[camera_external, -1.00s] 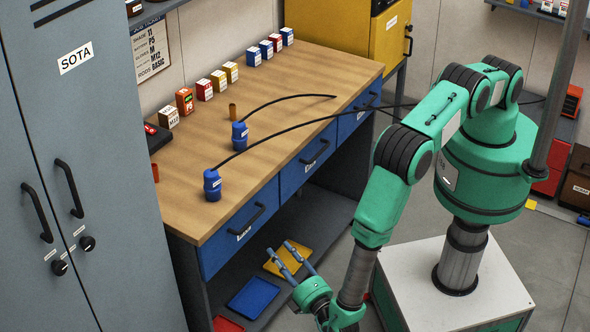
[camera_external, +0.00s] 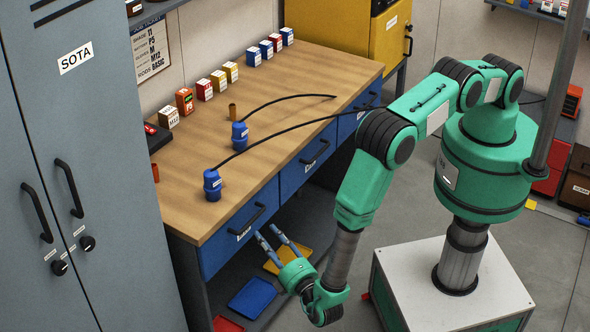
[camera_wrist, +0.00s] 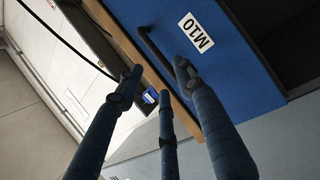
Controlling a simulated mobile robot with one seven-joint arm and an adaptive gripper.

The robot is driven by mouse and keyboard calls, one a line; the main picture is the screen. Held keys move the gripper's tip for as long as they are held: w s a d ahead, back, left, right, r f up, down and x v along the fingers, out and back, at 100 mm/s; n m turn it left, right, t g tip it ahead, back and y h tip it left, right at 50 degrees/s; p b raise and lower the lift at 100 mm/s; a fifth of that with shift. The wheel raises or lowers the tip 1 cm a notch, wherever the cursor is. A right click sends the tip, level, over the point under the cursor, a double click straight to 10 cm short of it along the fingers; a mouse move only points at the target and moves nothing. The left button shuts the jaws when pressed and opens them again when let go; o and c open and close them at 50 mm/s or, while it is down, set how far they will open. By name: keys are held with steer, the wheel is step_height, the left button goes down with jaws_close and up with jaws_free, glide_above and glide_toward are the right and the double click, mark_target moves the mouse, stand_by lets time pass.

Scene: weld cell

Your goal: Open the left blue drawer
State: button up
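The left blue drawer (camera_external: 222,249) is shut under the left end of the workbench, with a black bar handle (camera_external: 249,220) and a white label on its front. My gripper (camera_external: 268,237) is in front of this drawer, a little below and to the right of the handle. In the wrist view its fingers (camera_wrist: 158,85) are spread apart and empty, pointing toward the handle without visibly touching it.
The wooden workbench top (camera_external: 290,110) carries blue plugs with black cables (camera_external: 212,186) and several small boxes. Two more blue drawers (camera_external: 305,160) are shut to the right. A lower shelf holds coloured trays (camera_external: 253,298). A grey locker (camera_external: 110,200) stands at left.

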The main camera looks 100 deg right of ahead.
mark_target(254, 220)
steer(key=shift+x, duration=3.4)
jaws_close()
